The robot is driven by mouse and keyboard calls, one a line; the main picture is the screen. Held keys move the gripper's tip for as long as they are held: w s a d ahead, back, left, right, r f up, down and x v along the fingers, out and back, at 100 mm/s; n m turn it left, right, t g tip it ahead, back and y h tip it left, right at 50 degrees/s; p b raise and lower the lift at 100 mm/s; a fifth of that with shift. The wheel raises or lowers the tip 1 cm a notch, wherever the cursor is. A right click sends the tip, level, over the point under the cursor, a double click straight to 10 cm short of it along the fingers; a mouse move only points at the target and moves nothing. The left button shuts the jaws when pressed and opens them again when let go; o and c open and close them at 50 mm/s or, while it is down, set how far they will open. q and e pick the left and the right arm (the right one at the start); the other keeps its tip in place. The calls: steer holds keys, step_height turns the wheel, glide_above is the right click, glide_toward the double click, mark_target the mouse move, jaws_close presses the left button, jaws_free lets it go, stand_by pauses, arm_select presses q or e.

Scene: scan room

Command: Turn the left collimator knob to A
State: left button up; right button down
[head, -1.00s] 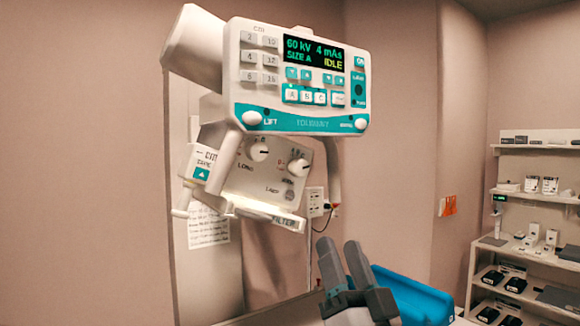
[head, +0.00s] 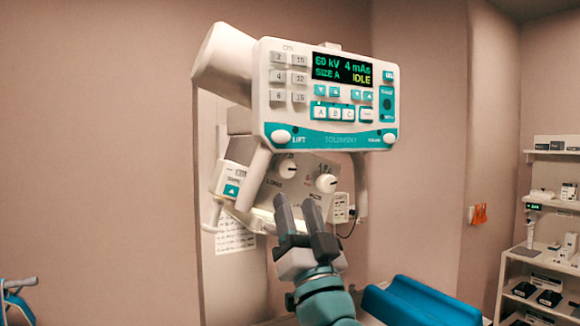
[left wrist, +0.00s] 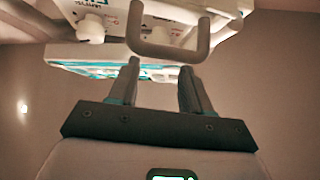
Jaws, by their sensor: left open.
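The left collimator knob (head: 288,167) is a white round knob on the pale collimator face (head: 306,171), below the teal-edged console (head: 325,100). A second white knob (head: 326,182) sits to its right. The pointer direction of the left knob is too small to read. My left gripper (head: 298,208) is open, its two grey fingers pointing up in front of the collimator's lower edge, below both knobs. I see nothing between the fingers, also in the left wrist view (left wrist: 160,85). There a grey U-shaped handle (left wrist: 168,47) hangs just beyond the fingertips. My right gripper is out of view.
The console display (head: 342,70) reads 60 kV, 4 mAs, SIZE A, IDLE. Grey side handles (head: 255,178) flank the collimator. A blue padded piece (head: 425,302) lies at lower right. Shelves (head: 545,210) stand far right.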

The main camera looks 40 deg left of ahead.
mark_target(288, 172)
arm_select(q)
steer(key=p+x, duration=0.2)
steer(key=x, duration=0.4)
steer(key=shift+w+d+r, duration=0.1)
steer(key=shift+w+d, duration=0.05)
steer(key=shift+a+r, duration=0.15)
steer(key=shift+a, duration=0.2)
steer(key=shift+w+d, duration=0.1)
steer(key=shift+w, duration=0.05)
steer(key=shift+c, duration=0.8)
steer(key=c, duration=0.6)
